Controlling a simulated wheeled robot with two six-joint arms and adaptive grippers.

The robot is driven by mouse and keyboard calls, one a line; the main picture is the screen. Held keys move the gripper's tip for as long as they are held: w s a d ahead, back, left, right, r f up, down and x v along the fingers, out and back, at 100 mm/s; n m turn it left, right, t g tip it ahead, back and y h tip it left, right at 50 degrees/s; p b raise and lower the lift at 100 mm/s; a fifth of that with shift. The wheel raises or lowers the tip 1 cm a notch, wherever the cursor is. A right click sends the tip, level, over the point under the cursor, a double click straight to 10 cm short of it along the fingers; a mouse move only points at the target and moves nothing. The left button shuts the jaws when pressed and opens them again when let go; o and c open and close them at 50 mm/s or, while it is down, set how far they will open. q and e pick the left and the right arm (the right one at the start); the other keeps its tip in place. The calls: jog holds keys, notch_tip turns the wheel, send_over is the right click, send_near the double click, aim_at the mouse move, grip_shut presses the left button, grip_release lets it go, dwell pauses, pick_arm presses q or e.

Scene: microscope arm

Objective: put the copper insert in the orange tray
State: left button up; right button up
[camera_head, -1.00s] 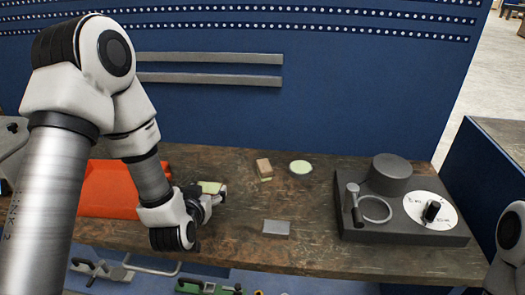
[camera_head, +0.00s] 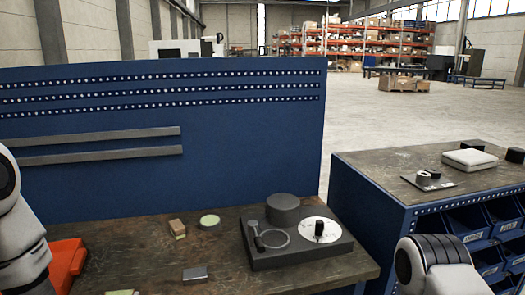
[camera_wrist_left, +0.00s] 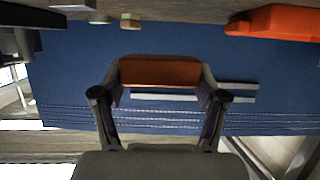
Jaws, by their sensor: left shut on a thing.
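The copper insert (camera_wrist_left: 158,72) shows as a copper-coloured block across the tips of my left gripper (camera_wrist_left: 158,84) in the left wrist view. Both fingers close on its ends and hold it, with blue panel behind it. The orange tray (camera_head: 66,262) is at the left edge of the bench in the head view, partly hidden by my left arm. The tray also shows at the top right of the left wrist view (camera_wrist_left: 275,22), apart from the insert. My left gripper is outside the head view. My right arm shows at the lower right, but its gripper is hidden.
On the bench are a tan block (camera_head: 177,227), a pale green disc (camera_head: 209,221), a grey plate (camera_head: 195,273) and a dark instrument base (camera_head: 300,250). A pale green patch (camera_head: 120,292) shows at the bottom edge. A blue panel (camera_head: 230,140) rises behind.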

pick_arm(q)
jog(key=w+d+f+m+h, duration=0.2)
jog(key=d+f, duration=0.3)
jog(key=d, duration=0.7)
jog(key=shift+w+d+f+h, duration=0.15)
jog(key=shift+w+d+h, duration=0.2)
jog(key=shift+w, duration=0.35)
jog(key=shift+a, duration=0.15)
jog(key=shift+f+m, duration=0.1)
jog(key=shift+m, duration=0.2)
